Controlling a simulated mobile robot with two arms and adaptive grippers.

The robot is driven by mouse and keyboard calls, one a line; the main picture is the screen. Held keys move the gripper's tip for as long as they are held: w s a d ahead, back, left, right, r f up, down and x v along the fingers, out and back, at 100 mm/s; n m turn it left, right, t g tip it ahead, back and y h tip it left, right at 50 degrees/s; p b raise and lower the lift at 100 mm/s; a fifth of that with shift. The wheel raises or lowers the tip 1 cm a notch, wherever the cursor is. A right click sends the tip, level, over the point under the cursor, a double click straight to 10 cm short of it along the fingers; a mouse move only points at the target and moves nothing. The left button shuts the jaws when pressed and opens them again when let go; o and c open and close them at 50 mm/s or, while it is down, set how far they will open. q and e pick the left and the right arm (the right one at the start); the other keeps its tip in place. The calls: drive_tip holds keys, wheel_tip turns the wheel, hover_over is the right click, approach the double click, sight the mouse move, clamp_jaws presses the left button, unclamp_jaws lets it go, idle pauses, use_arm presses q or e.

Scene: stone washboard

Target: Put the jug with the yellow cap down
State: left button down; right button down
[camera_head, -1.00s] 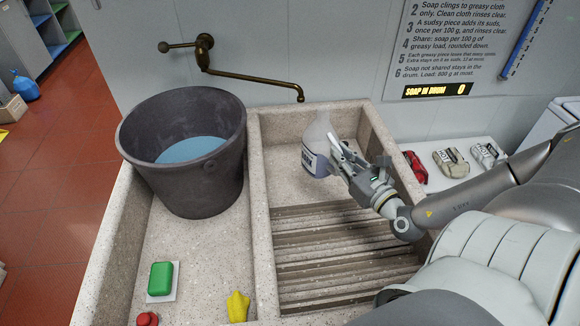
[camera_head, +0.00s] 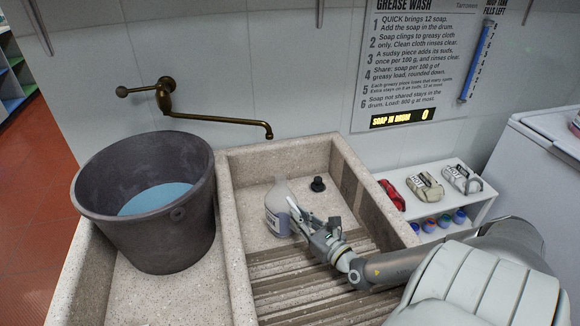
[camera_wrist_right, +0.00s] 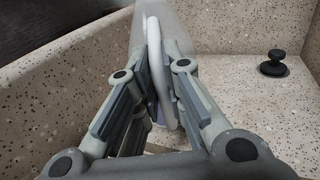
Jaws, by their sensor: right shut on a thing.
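A pale, translucent jug (camera_head: 279,212) with a printed label and bluish contents stands about upright inside the right basin (camera_head: 270,255) of the stone sink, near its left wall. I see no yellow cap on it in either view. My right gripper (camera_head: 297,214) reaches it from the right and is shut on its handle. In the right wrist view the pale handle (camera_wrist_right: 155,65) runs between the finger pads of the right gripper (camera_wrist_right: 160,80). I cannot tell whether the jug's base touches the basin floor. My left gripper is not in view.
A dark bucket (camera_head: 150,235) with blue liquid stands left of the basin divider. A black plug (camera_head: 318,184) sits behind the gripper on the basin floor. Ridged slats (camera_head: 300,290) fill the basin's front. A brass tap (camera_head: 215,122) hangs above. A white shelf (camera_head: 455,205) holds packets and tins.

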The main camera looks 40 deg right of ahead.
sight(290, 225)
drive_tip(key=shift+w+d, duration=0.1)
drive_tip(key=shift+w, duration=0.95)
drive_tip(key=w, duration=0.1)
drive_tip(key=w+f, duration=0.1)
drive_tip(key=shift+w+d+f, duration=0.1)
drive_tip(key=shift+w+d, duration=0.1)
drive_tip(key=shift+w, duration=0.15)
drive_tip(key=c, duration=2)
unclamp_jaws()
drive_tip(key=shift+f, duration=0.2)
drive_tip(key=o, duration=0.5)
drive_tip(key=shift+r, duration=0.15)
